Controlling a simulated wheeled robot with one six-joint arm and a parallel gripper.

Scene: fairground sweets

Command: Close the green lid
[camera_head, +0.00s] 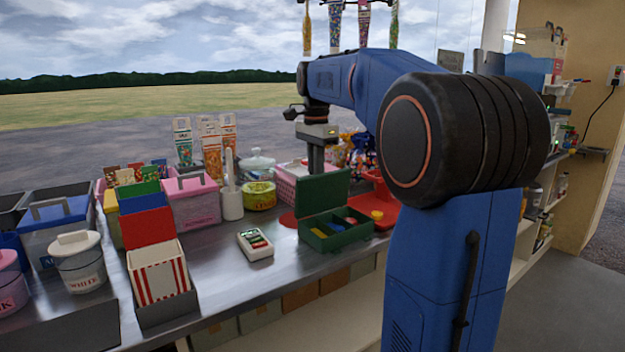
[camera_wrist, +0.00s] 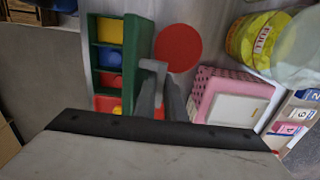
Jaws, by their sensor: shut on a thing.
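The green box (camera_head: 338,236) stands on the metal counter with its green lid (camera_head: 322,195) raised steeply at the back. Its compartments hold yellow, blue and red things. My gripper (camera_head: 318,168) is behind the lid's top edge, pointing down. In the wrist view the box (camera_wrist: 92,55) is left of centre and the lid (camera_wrist: 138,45) stands along its right side. My gripper (camera_wrist: 158,85) is shut on the lid near its edge; the exact contact is partly hidden by the fingers.
A red disc (camera_wrist: 178,48) lies on the counter behind the lid. A pink basket (camera_wrist: 232,98) and a yellow-green tub (camera_head: 260,195) are close by. A red tray (camera_head: 385,208) stands right of the box. The counter in front is mostly clear around a small white device (camera_head: 255,244).

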